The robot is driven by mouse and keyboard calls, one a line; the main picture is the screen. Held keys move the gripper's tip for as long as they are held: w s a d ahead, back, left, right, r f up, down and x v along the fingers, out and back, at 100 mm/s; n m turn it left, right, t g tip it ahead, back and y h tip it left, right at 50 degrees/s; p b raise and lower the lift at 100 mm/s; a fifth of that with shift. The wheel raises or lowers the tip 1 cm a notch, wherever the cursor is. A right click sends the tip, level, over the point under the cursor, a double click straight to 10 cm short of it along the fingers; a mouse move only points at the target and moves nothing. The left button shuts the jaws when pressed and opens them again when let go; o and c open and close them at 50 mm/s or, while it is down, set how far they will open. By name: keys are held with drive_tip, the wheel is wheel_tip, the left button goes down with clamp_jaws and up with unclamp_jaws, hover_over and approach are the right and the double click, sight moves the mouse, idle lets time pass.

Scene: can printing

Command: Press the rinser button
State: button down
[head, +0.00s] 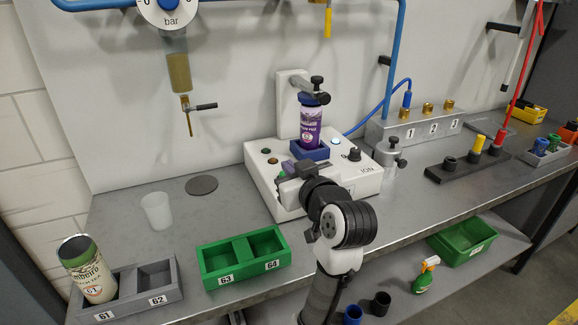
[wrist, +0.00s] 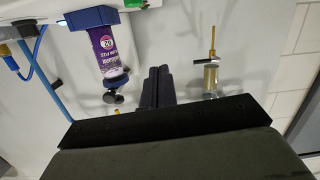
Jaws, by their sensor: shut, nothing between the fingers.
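The white rinser machine (head: 262,192) stands on the bench. A purple can (head: 311,125) is upright in its blue holder (head: 310,151), under a black clamp. Several small buttons (head: 272,160) are on the machine's left side, and a pale round button (head: 336,141) is right of the can. A black knob (head: 354,154) sits near the partly covered "ION" label. My gripper (head: 292,178) is over the machine's front left, partly hiding its top; contact cannot be told. In the wrist view my gripper (wrist: 157,85) is shut and empty, with the can (wrist: 107,52) beside it, inverted.
A green two-part tray (head: 205,270) and a grey tray (head: 105,311) holding a can are at the front left. A clear cup (head: 157,211) stands behind them. A grey valve block (head: 388,130) and a dark rack (head: 450,174) are to the right.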

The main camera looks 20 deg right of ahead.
drive_tip(key=shift+s+d+f+g+h, duration=0.2)
drive_tip(key=shift+s+d, duration=0.25)
drive_tip(key=shift+d, duration=0.15)
drive_tip(key=shift+s+d+f+g+h, duration=0.1)
drive_tip(key=shift+s+d+f, duration=0.1)
drive_tip(key=shift+s+d, duration=0.3)
drive_tip(key=shift+w, duration=0.2)
drive_tip(key=p+x, duration=0.3)
drive_tip(key=x, duration=0.7)
drive_tip(key=shift+w, duration=0.15)
wheel_tip(320, 180, down, 3)
drive_tip(key=shift+d+r+p, duration=0.1)
drive_tip(key=shift+r+p, duration=0.15)
drive_tip(key=shift+p, duration=0.25)
drive_tip(key=shift+f, duration=0.75)
